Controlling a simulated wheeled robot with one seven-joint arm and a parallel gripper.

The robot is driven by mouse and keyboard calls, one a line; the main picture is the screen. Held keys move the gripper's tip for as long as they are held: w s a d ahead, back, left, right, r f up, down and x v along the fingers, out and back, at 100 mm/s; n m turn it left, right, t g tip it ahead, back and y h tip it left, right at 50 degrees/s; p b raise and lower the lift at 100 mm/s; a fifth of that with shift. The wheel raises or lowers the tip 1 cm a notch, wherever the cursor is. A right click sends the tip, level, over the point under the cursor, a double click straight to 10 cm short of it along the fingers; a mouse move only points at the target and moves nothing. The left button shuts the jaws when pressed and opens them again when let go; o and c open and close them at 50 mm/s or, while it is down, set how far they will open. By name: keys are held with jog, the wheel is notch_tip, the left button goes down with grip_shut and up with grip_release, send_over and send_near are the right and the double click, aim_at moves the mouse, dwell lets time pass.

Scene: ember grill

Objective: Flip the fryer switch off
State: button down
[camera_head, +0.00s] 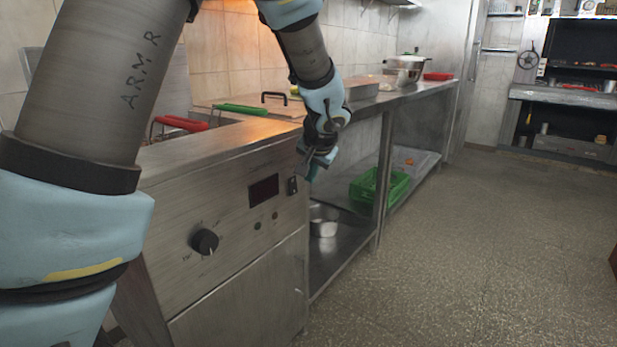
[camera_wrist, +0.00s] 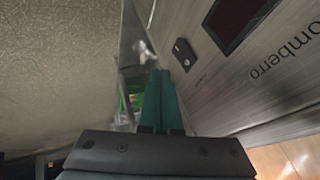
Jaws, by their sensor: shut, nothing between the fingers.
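The fryer (camera_head: 225,275) has a steel front panel at the left in the head view. Its switch (camera_head: 292,185) is a small dark rocker near the panel's right edge, beside a dark display. The switch also shows in the wrist view (camera_wrist: 184,54), right of and beyond the fingertips. My gripper (camera_head: 308,172) is just right of the switch in the head view. Its green fingers are together and empty in the wrist view (camera_wrist: 160,75). They appear apart from the switch, though the exact gap is hard to judge. I cannot tell which way the rocker is tipped.
A black knob (camera_head: 204,241) and a dark display (camera_head: 264,190) are on the panel. Red (camera_head: 182,123) and green (camera_head: 242,109) basket handles lie above the fryer. A green crate (camera_head: 378,188) stands on the lower shelf. The floor at the right is clear.

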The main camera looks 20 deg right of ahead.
jog(key=w+a+v, duration=0.1)
jog(key=v, duration=0.9)
jog(key=shift+r+p, duration=0.35)
jog(key=shift+w, duration=0.1)
